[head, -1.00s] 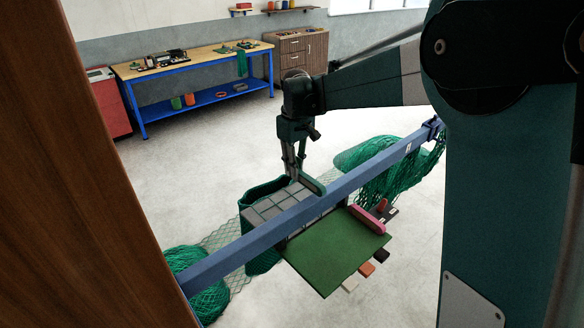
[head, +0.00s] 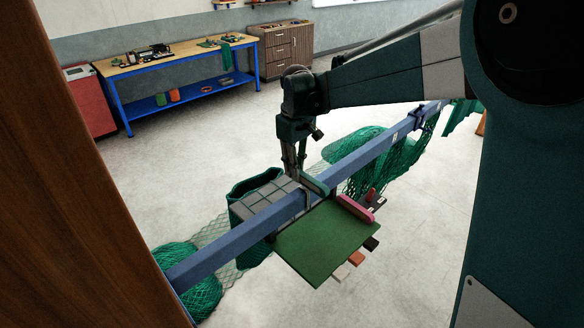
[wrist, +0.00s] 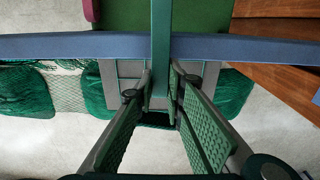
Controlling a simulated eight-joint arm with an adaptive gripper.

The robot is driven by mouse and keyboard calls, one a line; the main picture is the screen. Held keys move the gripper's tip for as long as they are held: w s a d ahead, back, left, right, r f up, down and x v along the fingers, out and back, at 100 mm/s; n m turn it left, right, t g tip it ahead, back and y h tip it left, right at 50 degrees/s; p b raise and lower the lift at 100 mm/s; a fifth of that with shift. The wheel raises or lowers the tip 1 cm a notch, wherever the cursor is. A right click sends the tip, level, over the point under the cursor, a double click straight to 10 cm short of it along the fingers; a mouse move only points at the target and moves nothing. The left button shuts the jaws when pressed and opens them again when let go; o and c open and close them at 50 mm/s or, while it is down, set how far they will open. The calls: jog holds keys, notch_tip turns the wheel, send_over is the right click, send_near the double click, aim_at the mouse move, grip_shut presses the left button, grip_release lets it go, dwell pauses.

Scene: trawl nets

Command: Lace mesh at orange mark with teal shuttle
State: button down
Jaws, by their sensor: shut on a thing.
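My gripper (head: 296,172) is shut on the teal shuttle (head: 315,184), a long bar held beside the blue beam at the right end of the grey gridded rack. In the wrist view the shuttle (wrist: 160,50) runs straight out from between my fingers (wrist: 160,88) and passes in front of the beam. Orange (head: 357,259), cream (head: 341,271) and black (head: 371,244) tabs stick out along the green board's right edge. A green net (head: 385,160) hangs from the beam on the right. I cannot make out an orange mark on the mesh.
The blue beam (head: 225,240) crosses diagonally. The grey rack (head: 262,192) is behind it; the green board (head: 325,240), with a pink shuttle (head: 355,208), is in front. Net heaps (head: 190,280) lie lower left. A brown wooden surface (head: 85,200) borders the left.

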aim_at(319, 184)
jog(key=shift+s+d, duration=3.7)
jog(key=shift+r+b, duration=0.15)
jog(key=shift+b, duration=0.25)
